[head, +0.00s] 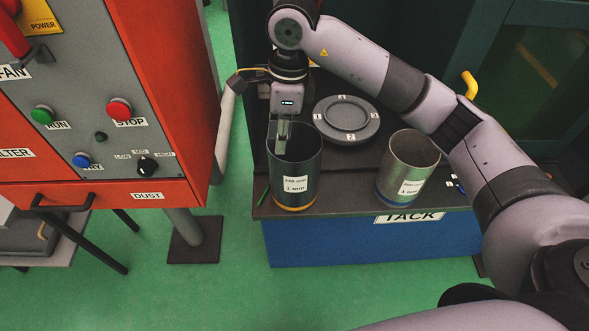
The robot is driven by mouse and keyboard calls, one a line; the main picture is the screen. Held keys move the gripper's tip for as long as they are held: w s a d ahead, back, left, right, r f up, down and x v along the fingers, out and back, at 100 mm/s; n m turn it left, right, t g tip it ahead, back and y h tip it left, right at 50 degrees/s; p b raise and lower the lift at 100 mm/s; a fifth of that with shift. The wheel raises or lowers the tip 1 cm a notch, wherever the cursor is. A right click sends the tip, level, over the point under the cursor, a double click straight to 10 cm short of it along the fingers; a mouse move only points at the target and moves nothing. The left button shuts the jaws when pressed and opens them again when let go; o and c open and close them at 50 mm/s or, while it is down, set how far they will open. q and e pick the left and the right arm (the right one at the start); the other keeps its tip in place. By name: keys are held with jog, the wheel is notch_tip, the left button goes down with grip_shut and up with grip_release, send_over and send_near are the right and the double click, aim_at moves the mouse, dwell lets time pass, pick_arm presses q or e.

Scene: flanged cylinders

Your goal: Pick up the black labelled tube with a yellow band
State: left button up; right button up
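The black labelled tube (295,182) stands upright near the front left of the dark tabletop. It is open at the top, has a white label on its front and a yellow-orange band at its base. My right gripper (281,140) points down at the tube's left rear rim, and a fingertip shows against the inside of the opening. The other finger is not clearly visible, so I cannot tell whether the gripper is open or shut on the wall. My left gripper is not in view.
A grey metal tube (404,170) with a label and a blue band stands to the right. A grey flanged disc (346,119) with small labels lies behind. An orange machine cabinet (190,100) stands at left.

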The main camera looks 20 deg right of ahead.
aim_at(294, 170)
jog(key=d+f+p, duration=0.1)
jog(key=f+p, duration=0.2)
jog(key=f, duration=0.5)
jog(key=w+d+f+h+p, duration=0.1)
jog(key=d+f+p, duration=0.1)
jog(key=f, duration=0.6)
jog(key=shift+d+f+p, duration=0.25)
jog(key=shift+p, duration=0.5)
jog(key=shift+w, duration=0.1)
jog(key=shift+c, duration=0.2)
grip_shut()
jog(key=shift+w+r, duration=0.15)
